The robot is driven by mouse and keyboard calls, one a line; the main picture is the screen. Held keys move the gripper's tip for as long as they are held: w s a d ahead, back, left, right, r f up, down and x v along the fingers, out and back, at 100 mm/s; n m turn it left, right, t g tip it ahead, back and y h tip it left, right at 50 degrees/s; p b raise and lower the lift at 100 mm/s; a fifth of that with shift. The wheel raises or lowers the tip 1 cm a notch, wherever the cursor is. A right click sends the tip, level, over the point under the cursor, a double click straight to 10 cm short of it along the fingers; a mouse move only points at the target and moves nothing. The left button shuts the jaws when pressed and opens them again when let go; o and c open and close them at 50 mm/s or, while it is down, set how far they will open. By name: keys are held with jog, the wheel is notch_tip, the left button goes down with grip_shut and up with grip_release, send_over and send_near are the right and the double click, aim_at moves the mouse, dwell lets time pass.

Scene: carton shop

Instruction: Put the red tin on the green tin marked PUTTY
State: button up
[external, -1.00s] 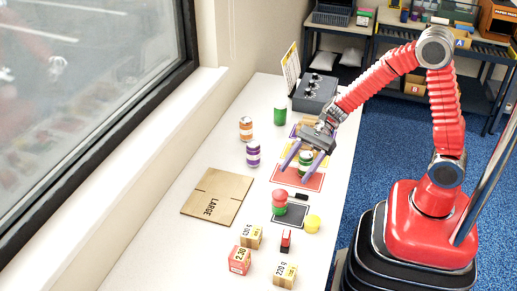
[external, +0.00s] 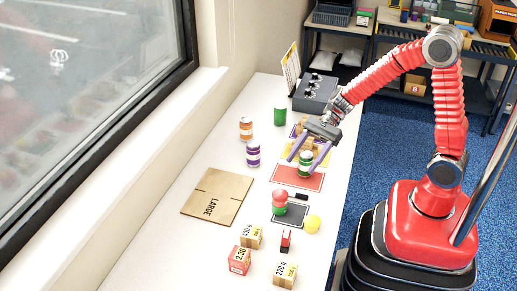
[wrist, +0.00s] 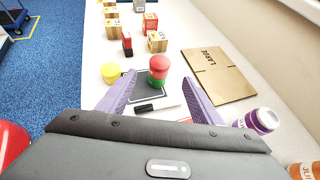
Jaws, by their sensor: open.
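A green tin with a white band (external: 305,163) stands upright at the far edge of the red mat, low between the fingers of my gripper (external: 305,154). Whether the fingers touch it I cannot tell; the wrist view does not show it. A plain green tin (external: 280,115) stands farther back. No lettering is readable on either green tin. A red round piece (external: 280,196) sits on a green one (external: 280,209); the stack also shows in the wrist view (wrist: 158,63). I see no other red tin. My gripper (wrist: 157,92) is open, with purple fingers.
Purple (external: 253,154) and orange (external: 246,128) tins stand left of my gripper. A grey control box (external: 314,93) stands behind.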

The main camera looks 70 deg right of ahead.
jog(key=s+r+n+g+h, duration=0.2)
jog(key=s+r+n+h, duration=0.25)
jog(key=s+n, duration=0.7)
jog(key=s+d+r+n+t+h, duration=0.3)
jog(key=s+d+r+n+h, duration=0.2)
jog(key=n, duration=0.6)
jog(key=s+d+h, duration=0.2)
jog(key=s+d, duration=0.1)
jog(key=shift+d, duration=0.3)
